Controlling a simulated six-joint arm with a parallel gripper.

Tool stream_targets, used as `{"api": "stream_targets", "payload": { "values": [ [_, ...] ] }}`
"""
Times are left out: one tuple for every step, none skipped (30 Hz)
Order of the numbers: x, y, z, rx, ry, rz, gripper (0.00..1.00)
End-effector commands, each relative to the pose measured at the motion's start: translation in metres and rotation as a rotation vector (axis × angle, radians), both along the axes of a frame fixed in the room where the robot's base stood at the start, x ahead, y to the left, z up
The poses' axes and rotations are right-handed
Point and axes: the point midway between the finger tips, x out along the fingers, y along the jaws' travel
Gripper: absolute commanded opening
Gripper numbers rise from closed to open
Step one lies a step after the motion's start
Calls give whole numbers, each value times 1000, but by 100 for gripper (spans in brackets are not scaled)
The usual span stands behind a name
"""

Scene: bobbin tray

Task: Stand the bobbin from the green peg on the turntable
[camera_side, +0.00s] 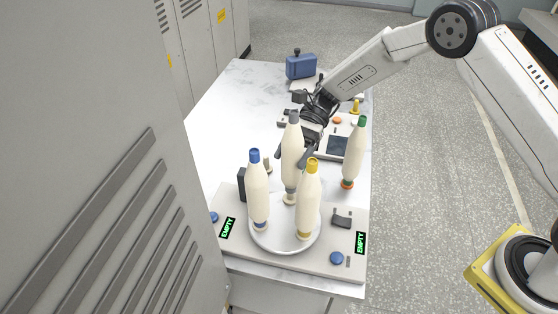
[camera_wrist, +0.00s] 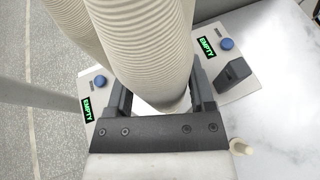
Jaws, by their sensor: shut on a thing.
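My gripper (camera_side: 296,156) is shut on a cream bobbin with a grey top (camera_side: 292,138), upright at the back of the round white turntable (camera_side: 284,246). Its foot is close to the turntable; I cannot tell whether it touches. A blue-topped bobbin (camera_side: 258,192) and a yellow-topped bobbin (camera_side: 308,200) stand on the turntable in front. A green-topped bobbin (camera_side: 354,152) stands to the right, off the turntable, with orange-red at its foot. In the wrist view the held bobbin (camera_wrist: 150,55) fills the space between the fingers (camera_wrist: 163,98). No green peg can be made out.
The panel (camera_side: 330,262) around the turntable carries "EMPTY" displays (camera_side: 360,243) and blue buttons (camera_side: 336,258). A dark block (camera_side: 242,185) and a small cream peg (camera_side: 268,166) stand on the left. A blue case (camera_side: 300,66) is at the back. The table's left side is clear.

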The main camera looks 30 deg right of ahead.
Motion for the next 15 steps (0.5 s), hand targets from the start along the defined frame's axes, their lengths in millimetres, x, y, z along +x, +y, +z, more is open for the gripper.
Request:
{"api": "stream_targets", "payload": {
  "values": [
    [0,0,-1,0,0,0,4],
    [0,0,-2,0,0,0,4],
    [0,0,-2,0,0,0,4],
    [0,0,-3,0,0,0,4],
    [0,0,-4,0,0,0,4],
    [0,0,-4,0,0,0,4],
    [0,0,-5,0,0,0,4],
    [0,0,-6,0,0,0,4],
    [0,0,-6,0,0,0,4],
    [0,0,-7,0,0,0,4],
    [0,0,-8,0,0,0,4],
    [0,0,-9,0,0,0,4],
    [0,0,-9,0,0,0,4],
    [0,0,-10,0,0,0,4],
    [0,0,-11,0,0,0,4]
  ]
}}
